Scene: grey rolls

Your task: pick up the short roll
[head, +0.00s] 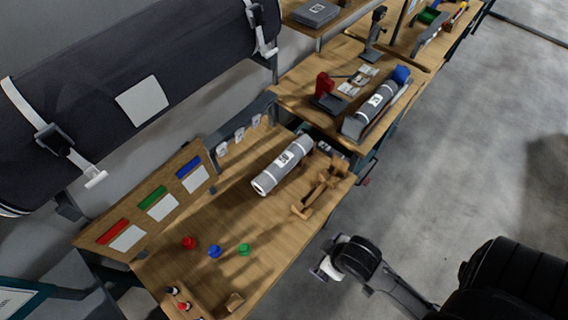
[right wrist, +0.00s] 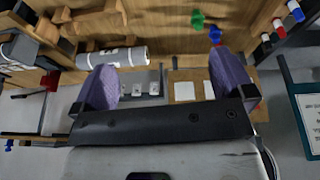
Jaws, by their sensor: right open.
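A grey roll (head: 283,165) with white bands, a label and a pale end lies on the near wooden table, and looks the shorter of two similar rolls. It also shows in the right wrist view (right wrist: 112,57), beyond the left finger. The longer grey roll (head: 375,105), by a blue piece, lies on the farther table. My right gripper (head: 323,268) is off the table's right edge, apart from both rolls. Its purple fingers (right wrist: 167,80) are spread with nothing between them. My left gripper is not in view.
A wooden stand (head: 322,190) lies right of the near roll. Red (head: 189,243), blue (head: 215,251) and green (head: 244,249) knobs stand toward the table's front. A red tool (head: 324,86) stands on the farther table. A large dark roll (head: 140,85) is strapped at upper left. Floor at right is open.

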